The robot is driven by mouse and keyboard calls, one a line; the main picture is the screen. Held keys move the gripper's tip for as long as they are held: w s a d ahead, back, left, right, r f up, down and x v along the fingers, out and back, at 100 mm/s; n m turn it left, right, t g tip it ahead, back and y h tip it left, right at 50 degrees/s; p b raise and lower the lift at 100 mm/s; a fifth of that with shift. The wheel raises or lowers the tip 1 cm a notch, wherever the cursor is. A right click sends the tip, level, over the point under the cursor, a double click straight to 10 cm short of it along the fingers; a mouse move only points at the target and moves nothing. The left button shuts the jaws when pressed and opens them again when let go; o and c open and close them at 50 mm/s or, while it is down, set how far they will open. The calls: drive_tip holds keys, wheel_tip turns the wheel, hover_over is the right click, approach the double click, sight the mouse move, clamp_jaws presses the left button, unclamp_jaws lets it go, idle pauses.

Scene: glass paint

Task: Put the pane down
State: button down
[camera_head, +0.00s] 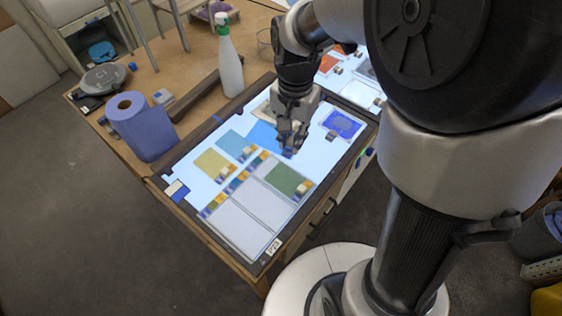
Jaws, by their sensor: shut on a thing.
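My gripper (291,143) is over the middle of the lit light table (199,150), fingers pointing down. It is shut, seemingly on the lower right corner of a bright blue pane (262,134). The fingers hide that corner, and I cannot tell whether the pane touches the table. To its left lie a pale blue pane (235,145) and a yellow pane (212,162), each with a small block at a corner. A green pane (285,178) lies nearer the front, in a marked rectangular slot. A dark blue pane (341,124) lies to the right.
Empty pale slots (236,223) fill the front of the light table. A blue paper roll (141,126) and a spray bottle (229,62) stand along its left and back edges. More panes (359,92) lie at the back right, partly behind my arm.

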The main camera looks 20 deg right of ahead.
drive_tip(key=r+m, duration=0.1)
drive_tip(key=s+r+m, duration=0.1)
drive_tip(key=r, duration=0.1)
drive_tip(key=shift+r+p, duration=0.3)
drive_tip(key=shift+p, duration=0.1)
drive_tip(key=b, duration=0.4)
hover_over(291, 184)
wheel_tip(291, 184, down, 15)
drive_tip(key=shift+r, duration=0.1)
drive_tip(key=shift+f+b, duration=0.4)
drive_tip(key=shift+f, duration=2.05)
drive_tip(key=shift+f, duration=0.2)
drive_tip(key=c, duration=1.9)
unclamp_jaws()
drive_tip(key=shift+o, duration=0.6)
drive_tip(key=shift+r, duration=0.1)
